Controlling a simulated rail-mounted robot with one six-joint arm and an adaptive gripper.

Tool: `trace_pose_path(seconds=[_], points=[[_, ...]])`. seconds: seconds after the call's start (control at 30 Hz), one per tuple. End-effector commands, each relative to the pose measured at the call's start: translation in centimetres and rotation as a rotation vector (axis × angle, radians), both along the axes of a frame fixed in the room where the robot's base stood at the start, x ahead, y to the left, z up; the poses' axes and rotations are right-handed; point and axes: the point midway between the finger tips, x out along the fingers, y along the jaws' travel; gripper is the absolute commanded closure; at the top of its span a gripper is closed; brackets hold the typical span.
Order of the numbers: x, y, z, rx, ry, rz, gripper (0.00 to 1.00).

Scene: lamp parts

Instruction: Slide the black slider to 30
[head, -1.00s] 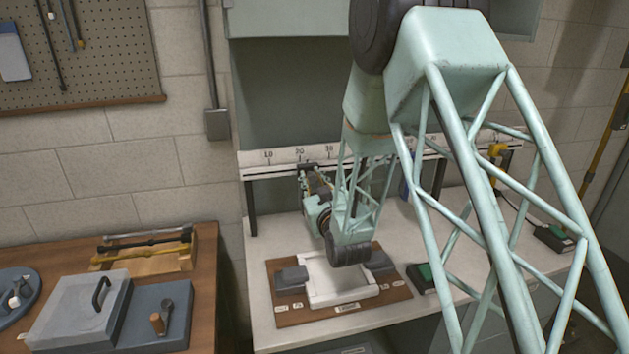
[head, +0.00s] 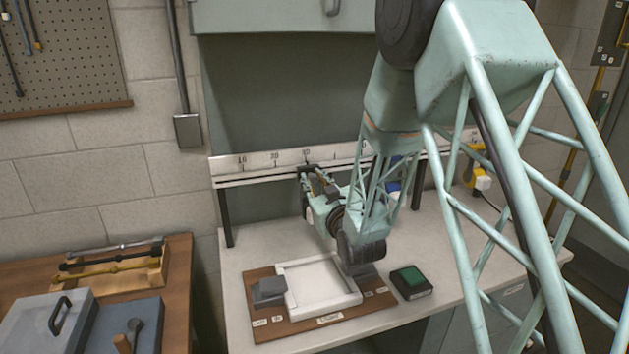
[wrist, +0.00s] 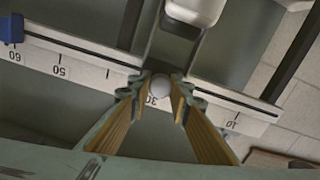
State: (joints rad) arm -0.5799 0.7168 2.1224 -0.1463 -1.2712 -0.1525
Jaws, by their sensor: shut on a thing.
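The black slider (head: 305,170) sits on the rail below the white scale (head: 228,163), at about the 30 mark in the head view. My gripper (head: 313,180) is at the slider. In the wrist view my gripper (wrist: 162,90) is shut around a round grey knob (wrist: 161,87), with one finger on each side. The black slider body (wrist: 170,48) shows beyond the knob. The number 30 shows just beneath the knob, between the fingers. The fingers and knob hide part of the scale, so the exact alignment cannot be read.
A blue piece (wrist: 12,28) is on the rail near 60. Below on the bench lie a brown board with a white frame (head: 290,315) and a green-topped box (head: 410,281). A wooden table (head: 180,270) with parts stands at left. The rail beside the slider looks clear.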

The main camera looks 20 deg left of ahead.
Motion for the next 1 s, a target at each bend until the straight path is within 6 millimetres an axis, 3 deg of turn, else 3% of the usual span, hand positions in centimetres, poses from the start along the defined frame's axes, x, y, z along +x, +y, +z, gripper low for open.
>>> trace_pose_path(seconds=[0.17, 0.67, 1.0], points=[[0.0, 0.0, 0.0, 0.001, -0.001, 0.000, 0.69], [-0.5, -0.4, 0.0, 0.000, 0.000, 0.000, 0.69], [-3.0, -2.7, 0.0, -0.001, 0.000, 0.000, 0.69]])
